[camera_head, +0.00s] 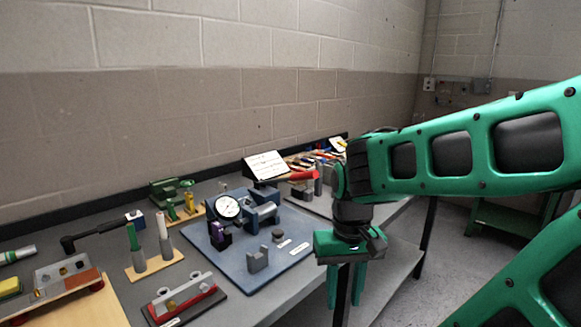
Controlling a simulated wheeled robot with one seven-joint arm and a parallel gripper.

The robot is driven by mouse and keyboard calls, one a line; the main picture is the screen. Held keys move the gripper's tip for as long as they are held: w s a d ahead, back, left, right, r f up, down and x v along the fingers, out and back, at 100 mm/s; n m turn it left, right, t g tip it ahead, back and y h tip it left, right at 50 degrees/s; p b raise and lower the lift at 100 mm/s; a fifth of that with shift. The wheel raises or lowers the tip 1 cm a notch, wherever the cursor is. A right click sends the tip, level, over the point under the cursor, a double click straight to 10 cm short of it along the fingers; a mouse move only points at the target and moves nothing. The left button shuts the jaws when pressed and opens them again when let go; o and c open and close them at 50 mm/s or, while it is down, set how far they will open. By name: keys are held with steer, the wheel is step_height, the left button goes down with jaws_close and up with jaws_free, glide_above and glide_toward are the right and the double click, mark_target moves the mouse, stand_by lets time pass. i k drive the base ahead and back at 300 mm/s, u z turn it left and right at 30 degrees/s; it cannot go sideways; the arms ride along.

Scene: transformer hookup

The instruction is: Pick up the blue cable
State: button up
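I cannot clearly pick out a blue cable. A cluster of small coloured items (312,161), with red, yellow and white among them, lies at the far end of the workbench. It is too small to tell whether the blue cable is there, and my arm hides part of that end.
The grey workbench (232,308) runs along the block wall. A blue board (285,277) carries a round gauge (228,207) and blocks. A white sign (265,166) stands behind it. Wooden and red fixtures fill the left. Floor (420,262) shows at right.

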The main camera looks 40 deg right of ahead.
mark_target(309, 161)
steer(key=u, duration=1.9)
steer(key=k, duration=2.3)
steer(key=z, duration=2.1)
steer(key=i, duration=0.9)
steer(key=z, duration=0.05)
